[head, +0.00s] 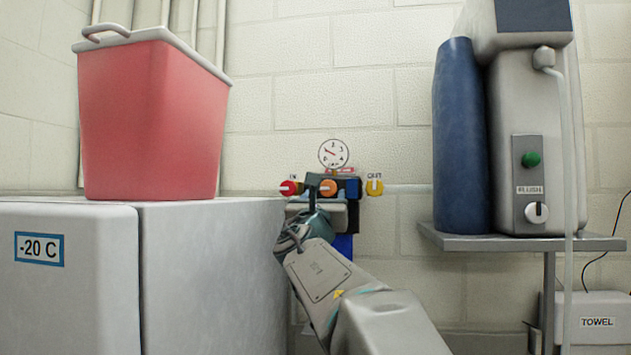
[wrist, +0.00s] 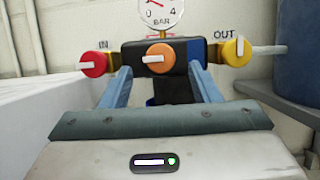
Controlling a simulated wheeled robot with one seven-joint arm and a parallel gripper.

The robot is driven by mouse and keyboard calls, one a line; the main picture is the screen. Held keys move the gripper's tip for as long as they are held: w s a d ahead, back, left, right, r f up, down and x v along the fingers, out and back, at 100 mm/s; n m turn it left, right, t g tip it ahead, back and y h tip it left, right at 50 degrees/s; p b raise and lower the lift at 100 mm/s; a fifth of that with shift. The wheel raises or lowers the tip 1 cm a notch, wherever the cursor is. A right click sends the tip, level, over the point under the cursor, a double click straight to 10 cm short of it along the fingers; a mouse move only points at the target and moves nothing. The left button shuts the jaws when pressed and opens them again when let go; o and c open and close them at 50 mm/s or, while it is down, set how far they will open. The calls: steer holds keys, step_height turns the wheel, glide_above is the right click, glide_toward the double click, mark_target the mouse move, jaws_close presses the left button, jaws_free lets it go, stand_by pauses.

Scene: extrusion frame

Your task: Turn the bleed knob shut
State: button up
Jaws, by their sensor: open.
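An orange knob (wrist: 160,57) with no readable label sits at the middle of a dark valve block (wrist: 197,48). Its white bar lies level and points left. It also shows in the head view (head: 328,187). I take it for the bleed knob. My gripper (wrist: 160,73) is open and empty, its two blue fingers pointing at the block, one low on each side of the orange knob. I cannot tell if they touch anything. In the head view my gripper (head: 323,207) is just below the knob, partly hidden by my arm.
A red knob (wrist: 94,64) marked IN is at left, its bar level. A yellow knob (wrist: 238,50) marked OUT is at right, its bar upright. A gauge (head: 333,153) stands above. A freezer (head: 215,260) is close at left, a shelf (head: 520,243) at right.

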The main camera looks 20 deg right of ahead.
mark_target(327, 187)
steer(key=shift+p+x, duration=0.95)
steer(key=shift+x, duration=1.7)
steer(key=c, duration=1)
